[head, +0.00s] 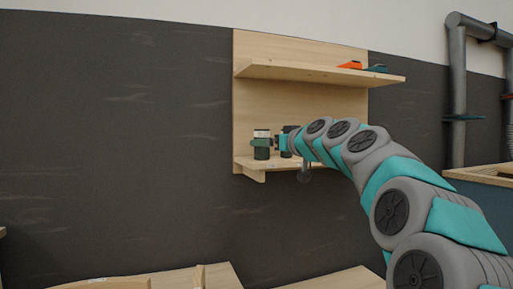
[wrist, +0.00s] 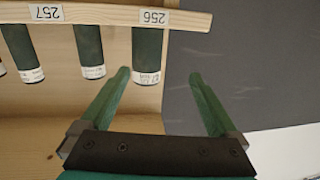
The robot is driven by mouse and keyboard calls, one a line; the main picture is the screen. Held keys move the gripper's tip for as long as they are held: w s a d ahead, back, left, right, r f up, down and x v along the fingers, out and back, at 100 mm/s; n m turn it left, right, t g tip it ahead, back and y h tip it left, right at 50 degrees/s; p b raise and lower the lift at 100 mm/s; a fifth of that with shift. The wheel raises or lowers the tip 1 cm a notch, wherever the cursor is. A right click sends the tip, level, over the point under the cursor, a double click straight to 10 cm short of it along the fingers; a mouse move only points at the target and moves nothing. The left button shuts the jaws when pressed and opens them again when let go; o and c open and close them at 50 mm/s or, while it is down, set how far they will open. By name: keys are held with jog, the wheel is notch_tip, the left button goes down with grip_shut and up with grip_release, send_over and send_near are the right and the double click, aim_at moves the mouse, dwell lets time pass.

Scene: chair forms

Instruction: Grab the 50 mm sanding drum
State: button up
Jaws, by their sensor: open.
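Dark green cylinders with white printed bands stand on the lower shelf; the print is too small to tell which is the 50 mm sanding drum. One drum (head: 261,146) shows left of my gripper in the head view. In the wrist view, which looks upside down, a drum (wrist: 148,52) is by the label 256, and another drum (wrist: 90,48) is to its left. My gripper (wrist: 159,76) is open and empty. The drum by 256 appears between its fingertips, nearer the left finger; I cannot tell the depth.
The lower shelf (head: 252,174) carries labels 256 and 257 on its front edge. An upper shelf (head: 290,72) above it holds an orange and a teal item. Dark wall lies left of the shelves. Grey pipes (head: 457,90) and a wooden-topped bench are at the right.

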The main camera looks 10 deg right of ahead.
aim_at(266, 136)
jog(key=shift+w+d+r+t, duration=0.2)
jog(key=shift+w+d+r, duration=0.15)
jog(key=shift+w, duration=0.2)
jog(key=shift+w+d+r+t, duration=0.2)
jog(key=shift+w+d+r, duration=0.05)
jog(key=shift+w+r, duration=0.25)
jog(key=shift+w, duration=0.3)
jog(key=shift+p+x, duration=0.95)
jog(key=shift+x, duration=2.5)
jog(key=shift+f, duration=0.1)
jog(key=shift+c, duration=0.4)
grip_shut()
